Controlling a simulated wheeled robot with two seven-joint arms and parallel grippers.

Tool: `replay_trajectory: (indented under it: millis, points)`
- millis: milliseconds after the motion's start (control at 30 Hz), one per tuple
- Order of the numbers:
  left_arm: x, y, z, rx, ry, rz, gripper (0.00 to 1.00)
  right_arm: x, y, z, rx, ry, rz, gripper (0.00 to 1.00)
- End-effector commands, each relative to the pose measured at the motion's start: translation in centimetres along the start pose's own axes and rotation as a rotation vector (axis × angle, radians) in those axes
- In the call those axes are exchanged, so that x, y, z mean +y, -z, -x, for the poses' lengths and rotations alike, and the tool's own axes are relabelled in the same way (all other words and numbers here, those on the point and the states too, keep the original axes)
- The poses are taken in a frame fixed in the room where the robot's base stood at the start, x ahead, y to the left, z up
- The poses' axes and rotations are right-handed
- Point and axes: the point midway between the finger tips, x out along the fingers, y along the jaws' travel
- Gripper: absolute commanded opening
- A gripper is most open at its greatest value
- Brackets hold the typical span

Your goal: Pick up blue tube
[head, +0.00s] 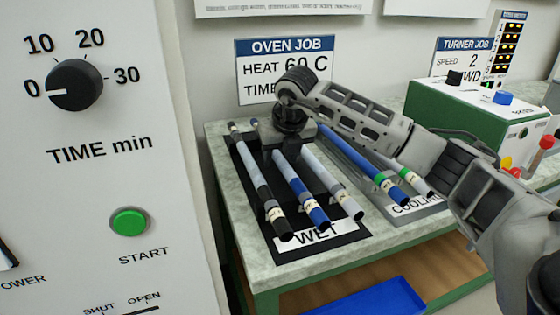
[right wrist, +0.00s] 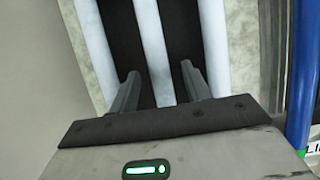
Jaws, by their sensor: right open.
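A fully blue tube with a green band (head: 360,160) lies at the left of the cooling tray (head: 425,207); it also shows at the right edge of the right wrist view (right wrist: 303,75). In the wet tray (head: 262,222), the middle tube (head: 293,187) is blue at its near end and pale farther up. My right gripper (head: 283,155) points down over this middle tube. In the right wrist view its open fingers (right wrist: 160,72) are on either side of the pale part (right wrist: 150,35), with nothing gripped. Fingertip depth is unclear. My left gripper is not in view.
The wet tray also holds a black-ended tube (head: 262,190) and a grey tube (head: 330,182), close on either side. A pale tube with a green band (head: 413,180) lies on the cooling tray. The oven panel (head: 100,200) stands left; the green turner machine (head: 480,125) stands right.

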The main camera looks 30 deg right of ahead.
Motion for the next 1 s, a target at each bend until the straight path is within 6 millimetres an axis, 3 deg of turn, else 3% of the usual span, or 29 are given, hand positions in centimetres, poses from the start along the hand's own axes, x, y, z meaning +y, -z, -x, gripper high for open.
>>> replay_trajectory:
  millis: [133, 300, 733, 933, 1000]
  points:
    - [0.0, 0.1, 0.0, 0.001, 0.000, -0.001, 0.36, 0.0, 0.0, 0.0, 0.000, 0.000, 0.000, 0.45]
    - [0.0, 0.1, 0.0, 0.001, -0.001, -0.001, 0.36, 0.0, 0.0, 0.1, 0.000, 0.000, 0.000, 0.00]
    - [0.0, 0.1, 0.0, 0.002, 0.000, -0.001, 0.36, 0.0, -0.3, 0.7, -0.002, 0.000, -0.001, 0.00]
    - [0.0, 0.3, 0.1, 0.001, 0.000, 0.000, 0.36, 0.0, -1.4, 3.2, -0.004, -0.003, -0.002, 0.00]
    - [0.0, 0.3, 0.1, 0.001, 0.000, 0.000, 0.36, 0.3, -0.9, 4.7, -0.006, -0.002, 0.002, 0.00]
